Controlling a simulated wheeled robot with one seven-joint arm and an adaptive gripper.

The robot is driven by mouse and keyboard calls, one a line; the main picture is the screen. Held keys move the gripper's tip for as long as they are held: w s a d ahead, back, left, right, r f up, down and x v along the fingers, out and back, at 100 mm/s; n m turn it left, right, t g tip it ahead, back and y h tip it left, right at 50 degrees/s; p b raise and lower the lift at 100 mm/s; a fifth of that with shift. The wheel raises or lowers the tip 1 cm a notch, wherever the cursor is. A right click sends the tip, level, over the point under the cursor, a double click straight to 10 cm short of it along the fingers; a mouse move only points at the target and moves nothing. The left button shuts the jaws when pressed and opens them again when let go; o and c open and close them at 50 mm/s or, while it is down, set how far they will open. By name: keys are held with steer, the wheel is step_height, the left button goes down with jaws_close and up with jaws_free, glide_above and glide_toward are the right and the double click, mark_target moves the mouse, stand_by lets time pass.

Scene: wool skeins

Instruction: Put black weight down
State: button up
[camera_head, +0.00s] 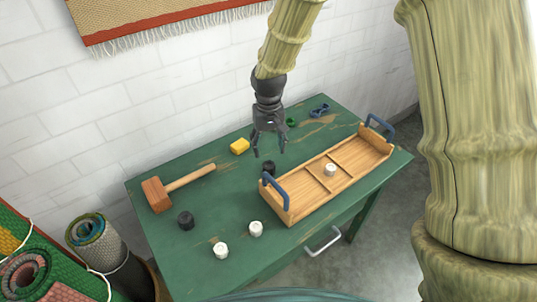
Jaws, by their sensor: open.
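My gripper (269,148) is open and empty, pointing down over the green table. A black weight (269,167) stands on the table just below my gripper, near the blue handle end of the wooden tray; a gap shows between fingers and weight, though its exact size is hard to tell. A second black weight (186,220) stands on the table at the left, in front of the mallet. The wooden tray (292,211) with blue handles has several compartments, and a white weight (330,170) stands in a middle one.
The green table (212,197) also holds a wooden mallet (158,193), a yellow block (240,146), a small green item (291,122), a blue item (320,110) and white weights (255,229) and (221,251) at the front. Rolled rugs (96,243) stand left. A white brick wall is behind.

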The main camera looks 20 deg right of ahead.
mark_target(269, 165)
steer(key=shift+r, duration=0.95)
steer(key=shift+o, duration=0.4)
steer(key=shift+s+r, duration=0.1)
steer(key=shift+r, duration=0.2)
steer(key=shift+t, duration=0.9)
steer(key=shift+s+d+f+b, duration=0.1)
steer(key=shift+s+f+b, duration=0.15)
steer(key=shift+f+b, duration=0.6)
steer(key=shift+s+f+b, duration=0.3)
steer(key=shift+f, duration=1.05)
steer(key=shift+s+d+f+b, duration=0.1)
steer(key=shift+s+f+b, duration=0.15)
steer(key=shift+f+b, duration=0.6)
steer(key=shift+w+a+f, duration=0.1)
steer(key=shift+w+f, duration=0.15)
steer(key=shift+f, duration=0.65)
steer(key=shift+w+a+f, duration=0.1)
steer(key=shift+w+f, duration=0.1)
steer(key=shift+f, duration=0.75)
steer(key=shift+w+a+f, duration=0.1)
steer(key=shift+w+f, duration=0.15)
steer(key=shift+f, duration=0.65)
jaws_close()
